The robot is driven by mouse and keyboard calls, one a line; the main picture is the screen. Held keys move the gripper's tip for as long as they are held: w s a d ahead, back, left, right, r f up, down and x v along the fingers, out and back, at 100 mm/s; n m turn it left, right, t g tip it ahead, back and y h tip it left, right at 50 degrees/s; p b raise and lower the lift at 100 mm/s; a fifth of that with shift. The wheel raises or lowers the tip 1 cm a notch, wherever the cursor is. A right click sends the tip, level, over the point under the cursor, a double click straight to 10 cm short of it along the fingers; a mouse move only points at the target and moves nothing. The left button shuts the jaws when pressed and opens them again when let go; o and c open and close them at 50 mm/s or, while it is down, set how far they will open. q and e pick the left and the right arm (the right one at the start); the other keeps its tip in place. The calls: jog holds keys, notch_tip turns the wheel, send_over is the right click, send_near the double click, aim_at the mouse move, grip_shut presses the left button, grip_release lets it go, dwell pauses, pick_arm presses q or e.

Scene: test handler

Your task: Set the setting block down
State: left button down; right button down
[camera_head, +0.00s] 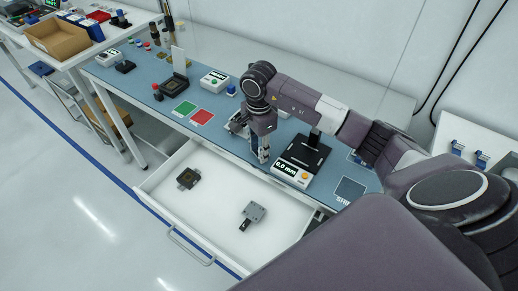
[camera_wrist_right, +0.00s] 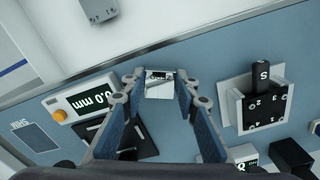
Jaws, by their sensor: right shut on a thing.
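My right gripper (camera_head: 263,156) is over the front part of the blue bench mat, just left of the gauge. In the right wrist view its two blue-padded fingers (camera_wrist_right: 160,88) are shut on a small silver block (camera_wrist_right: 159,90), which I take to be the setting block. The block shows between the fingertips with a dark mark on its upper edge. Whether its underside touches the mat is not clear. The gauge (camera_head: 298,162) has a 0.0 mm display, a yellow button and a black plate; it also shows in the right wrist view (camera_wrist_right: 82,101). My left gripper is not in view.
An open white drawer (camera_head: 215,215) below the bench holds a dark socket (camera_head: 188,179) and a grey block part (camera_head: 252,213). Green (camera_head: 185,108) and red (camera_head: 202,117) squares lie to the left. A numbered black fixture (camera_wrist_right: 262,105) stands right of the gripper in the wrist view.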

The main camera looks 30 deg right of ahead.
aim_at(258, 154)
jog(key=shift+f, duration=0.1)
jog(key=c, duration=1.5)
grip_release()
jog(key=shift+r, duration=0.55)
notch_tip(258, 154, up, 11)
jog(key=b, duration=0.3)
jog(key=shift+a, duration=0.1)
